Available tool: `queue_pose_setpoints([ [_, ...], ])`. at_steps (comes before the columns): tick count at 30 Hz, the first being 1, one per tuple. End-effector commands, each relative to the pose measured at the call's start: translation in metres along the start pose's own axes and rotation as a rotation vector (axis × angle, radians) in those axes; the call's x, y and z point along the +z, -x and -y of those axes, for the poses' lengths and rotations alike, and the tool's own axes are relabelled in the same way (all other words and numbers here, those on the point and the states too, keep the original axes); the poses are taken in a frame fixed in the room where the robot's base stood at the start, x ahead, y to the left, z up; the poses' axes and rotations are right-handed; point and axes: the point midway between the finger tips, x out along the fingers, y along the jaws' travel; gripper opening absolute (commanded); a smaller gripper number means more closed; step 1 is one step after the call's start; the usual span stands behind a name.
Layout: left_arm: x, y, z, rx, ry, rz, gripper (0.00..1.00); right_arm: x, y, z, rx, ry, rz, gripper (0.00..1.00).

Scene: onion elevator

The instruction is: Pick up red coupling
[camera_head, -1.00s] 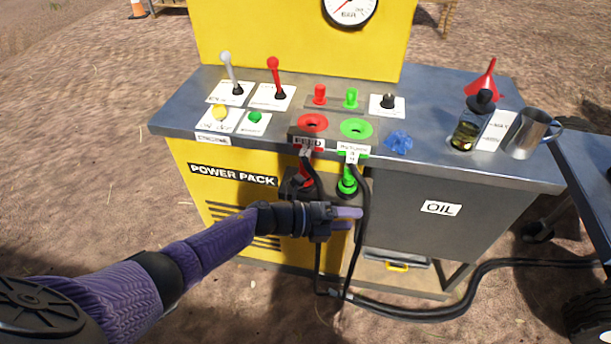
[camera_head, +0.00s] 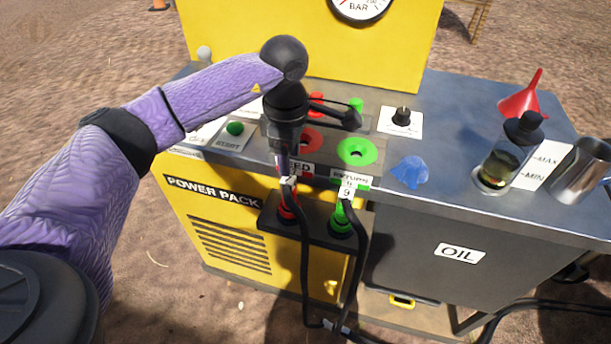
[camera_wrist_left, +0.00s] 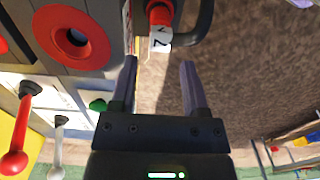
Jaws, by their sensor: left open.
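The red coupling (camera_head: 287,209) sits upright in a dark holder (camera_head: 318,232) on the front of the power pack, with a black hose attached. In the left wrist view the red coupling (camera_wrist_left: 160,13) shows at the top edge, with a white tag below it. My left gripper (camera_wrist_left: 159,70) is open and empty, with the coupling just beyond its fingertips. In the head view my left gripper (camera_head: 283,160) points down above the coupling and hides part of the red feed port (camera_head: 308,138). My right gripper is not in view.
A green coupling (camera_head: 342,218) stands in the same holder, right of the red one. The green return port (camera_head: 357,152), a blue cloth-like item (camera_head: 410,171), an oil glass (camera_head: 503,166), a red funnel (camera_head: 523,102) and a metal mug (camera_head: 580,172) are on the top.

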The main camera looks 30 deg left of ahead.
Motion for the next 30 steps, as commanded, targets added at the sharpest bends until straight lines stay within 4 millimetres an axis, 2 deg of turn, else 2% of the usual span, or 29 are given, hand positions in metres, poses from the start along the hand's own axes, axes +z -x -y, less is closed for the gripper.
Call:
queue_pose_setpoints([
  [4,-0.002,-0.016,0.000,0.000,-0.001,-0.009,0.59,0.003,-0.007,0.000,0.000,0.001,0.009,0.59],
  [10,-0.002,-0.055,0.000,-0.001,0.000,-0.007,0.59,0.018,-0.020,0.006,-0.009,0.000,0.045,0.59],
  [17,-0.005,-0.097,0.000,-0.002,-0.001,-0.005,0.59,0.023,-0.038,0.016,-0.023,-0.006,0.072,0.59],
  [23,-0.005,-0.099,0.000,0.002,-0.001,-0.003,0.59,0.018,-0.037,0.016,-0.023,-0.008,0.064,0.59],
  [24,-0.005,-0.099,0.000,0.002,-0.001,-0.003,0.56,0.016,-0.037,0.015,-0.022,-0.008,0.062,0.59],
  [26,-0.005,-0.099,0.000,0.002,0.000,-0.002,0.44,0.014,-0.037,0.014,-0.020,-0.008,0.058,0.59],
  [30,-0.005,-0.099,0.000,0.002,0.000,-0.002,0.14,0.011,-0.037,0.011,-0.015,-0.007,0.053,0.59],
])
